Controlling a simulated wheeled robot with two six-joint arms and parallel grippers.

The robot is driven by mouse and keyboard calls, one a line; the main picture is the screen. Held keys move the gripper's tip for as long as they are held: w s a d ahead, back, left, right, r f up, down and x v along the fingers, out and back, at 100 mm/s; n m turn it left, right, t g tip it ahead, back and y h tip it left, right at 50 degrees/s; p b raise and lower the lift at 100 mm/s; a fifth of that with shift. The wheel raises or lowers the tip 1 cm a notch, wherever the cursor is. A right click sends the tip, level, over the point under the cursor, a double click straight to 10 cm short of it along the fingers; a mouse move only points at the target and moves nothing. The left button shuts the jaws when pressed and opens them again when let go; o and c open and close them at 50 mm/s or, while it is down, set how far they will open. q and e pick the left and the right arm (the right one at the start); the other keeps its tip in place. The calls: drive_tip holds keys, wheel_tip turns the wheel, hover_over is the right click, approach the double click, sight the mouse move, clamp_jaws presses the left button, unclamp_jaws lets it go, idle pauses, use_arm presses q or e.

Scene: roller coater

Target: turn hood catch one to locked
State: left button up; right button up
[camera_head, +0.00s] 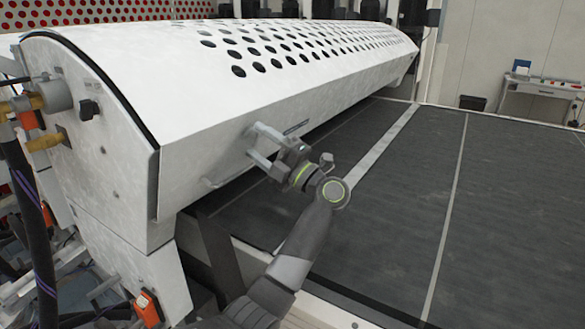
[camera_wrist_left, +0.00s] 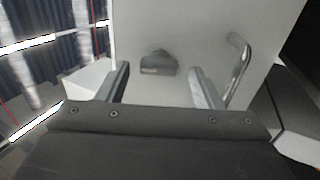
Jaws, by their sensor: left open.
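The white hood (camera_head: 200,125) is down, with a light front face. In the left wrist view, a small dark catch (camera_wrist_left: 158,64) sits on the pale hood face, just beyond and between the fingertips. My left gripper (camera_head: 256,144) is open and empty in front of the hood face; its two fingers also show in the left wrist view (camera_wrist_left: 158,76). No contact with the catch shows. In the head view I cannot make out this catch clearly near the fingers. Its locked or unlocked state cannot be told. My right gripper is out of view.
A bent metal handle (camera_head: 228,172) is on the hood face close to the lower finger; it also shows in the left wrist view (camera_wrist_left: 238,70). A dark knob (camera_head: 88,109) is on the hood's end panel. The dark flat bed (camera_head: 400,190) lies open to the right.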

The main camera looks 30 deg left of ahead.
use_arm(q)
drive_tip(key=b+v, duration=0.4)
drive_tip(key=v, duration=1.2)
drive_tip(key=shift+d, duration=0.1)
